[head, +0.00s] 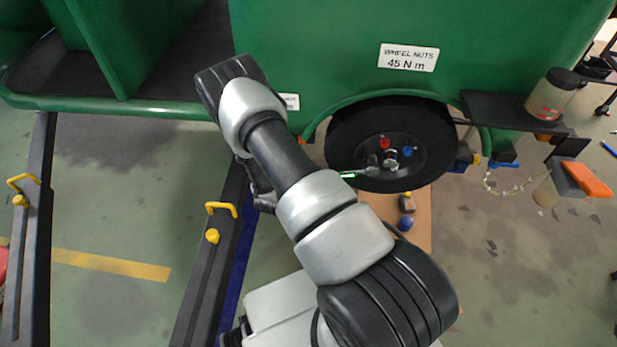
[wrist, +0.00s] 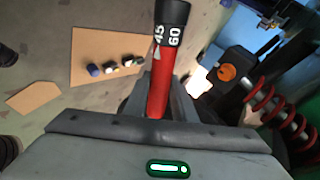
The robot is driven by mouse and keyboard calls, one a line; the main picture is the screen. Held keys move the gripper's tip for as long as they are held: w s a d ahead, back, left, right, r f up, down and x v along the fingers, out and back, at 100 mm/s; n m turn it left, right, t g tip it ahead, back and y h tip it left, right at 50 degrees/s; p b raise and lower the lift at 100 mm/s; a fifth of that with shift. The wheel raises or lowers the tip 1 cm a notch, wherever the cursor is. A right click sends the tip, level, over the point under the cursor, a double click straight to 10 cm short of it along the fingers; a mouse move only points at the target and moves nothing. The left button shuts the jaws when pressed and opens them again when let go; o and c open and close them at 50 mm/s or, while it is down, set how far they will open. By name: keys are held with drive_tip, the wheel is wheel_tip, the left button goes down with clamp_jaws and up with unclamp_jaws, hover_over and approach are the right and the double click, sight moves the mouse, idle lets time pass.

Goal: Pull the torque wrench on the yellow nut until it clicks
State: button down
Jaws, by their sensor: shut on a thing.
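The wheel (head: 345,145) sits under the green body, with a red nut (head: 384,143) and a blue nut (head: 407,151) on its hub. I cannot make out the yellow nut; the wrench head appears to cover its place. The torque wrench (head: 372,171) runs left from the hub toward my gripper, and my arm hides part of it. In the wrist view its red handle (wrist: 159,88) has a black end marked 45 and 60. My gripper (wrist: 160,105) is shut on this handle. In the head view the fingers are mostly hidden behind my arm.
A sign (head: 408,57) reads "WHEEL NUTS 45 N m". A cardboard sheet (head: 420,232) with small parts lies below the wheel. A dark ramp rail (head: 210,265) stands left of my arm. A red spring (wrist: 262,95) and an orange knob (wrist: 227,72) are right of the handle.

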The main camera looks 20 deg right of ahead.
drive_tip(key=shift+w+b, duration=0.1)
drive_tip(key=shift+b, duration=0.3)
drive_tip(key=shift+r, duration=0.1)
drive_tip(key=shift+s, duration=0.25)
